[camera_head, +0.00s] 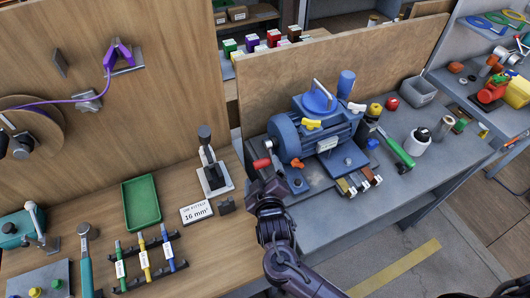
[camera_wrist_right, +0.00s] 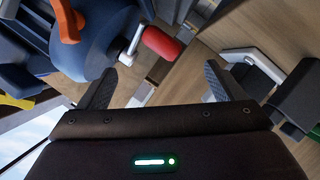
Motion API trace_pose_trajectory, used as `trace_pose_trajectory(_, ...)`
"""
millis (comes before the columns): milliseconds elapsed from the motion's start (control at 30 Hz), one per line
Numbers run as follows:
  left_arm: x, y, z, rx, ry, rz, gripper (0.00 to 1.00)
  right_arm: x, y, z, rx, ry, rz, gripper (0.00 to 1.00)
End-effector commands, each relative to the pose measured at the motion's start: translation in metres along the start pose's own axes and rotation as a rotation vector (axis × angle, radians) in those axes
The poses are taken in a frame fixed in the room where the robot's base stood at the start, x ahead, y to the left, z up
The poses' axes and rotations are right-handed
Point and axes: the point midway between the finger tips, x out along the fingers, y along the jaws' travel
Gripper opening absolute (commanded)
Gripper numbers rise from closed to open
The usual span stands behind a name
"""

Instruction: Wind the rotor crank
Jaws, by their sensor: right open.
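The blue motor (camera_head: 325,125) stands on the grey bench in the head view, with an orange piece on its near side. Its rotor crank has a red handle (camera_head: 261,163) at the motor's left end. In the right wrist view the red handle (camera_wrist_right: 161,43) sits on a short silver crank arm (camera_wrist_right: 131,45) at the round blue housing (camera_wrist_right: 95,40). My right gripper (camera_head: 266,185) is just below the handle in the head view. In the wrist view its two fingers (camera_wrist_right: 159,72) are spread apart and empty, with the handle ahead between their tips. My left gripper is out of view.
A black-handled lever (camera_head: 207,160) on a metal base stands left of my right gripper, near a white 16 mm² label (camera_head: 196,212). A green tray (camera_head: 141,203) lies farther left. Small terminal blocks (camera_head: 358,183) and a green-handled tool (camera_head: 395,150) lie right of the gripper.

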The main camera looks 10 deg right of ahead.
Motion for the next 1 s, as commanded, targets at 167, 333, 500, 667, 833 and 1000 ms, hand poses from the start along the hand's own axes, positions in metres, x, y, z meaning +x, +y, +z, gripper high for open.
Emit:
trace_pose_trajectory(167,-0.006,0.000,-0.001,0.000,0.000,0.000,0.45,-0.001,0.007,-0.001,-0.504,-0.047,0.052,0.88)
trace_pose_trajectory(333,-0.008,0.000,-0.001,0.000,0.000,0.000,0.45,-0.004,0.011,0.001,-0.807,-0.090,0.075,0.88)
trace_pose_trajectory(500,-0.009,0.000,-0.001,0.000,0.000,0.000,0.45,-0.001,0.014,0.001,-0.911,-0.107,0.083,0.88)
trace_pose_trajectory(667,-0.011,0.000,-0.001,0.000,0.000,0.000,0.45,0.019,0.017,0.002,-0.916,-0.107,0.084,0.88)
trace_pose_trajectory(833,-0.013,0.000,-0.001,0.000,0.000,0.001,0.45,0.047,0.020,0.003,-0.913,-0.106,0.083,0.88)
trace_pose_trajectory(1000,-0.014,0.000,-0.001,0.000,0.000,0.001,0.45,0.066,0.021,0.005,-0.912,-0.106,0.082,0.88)
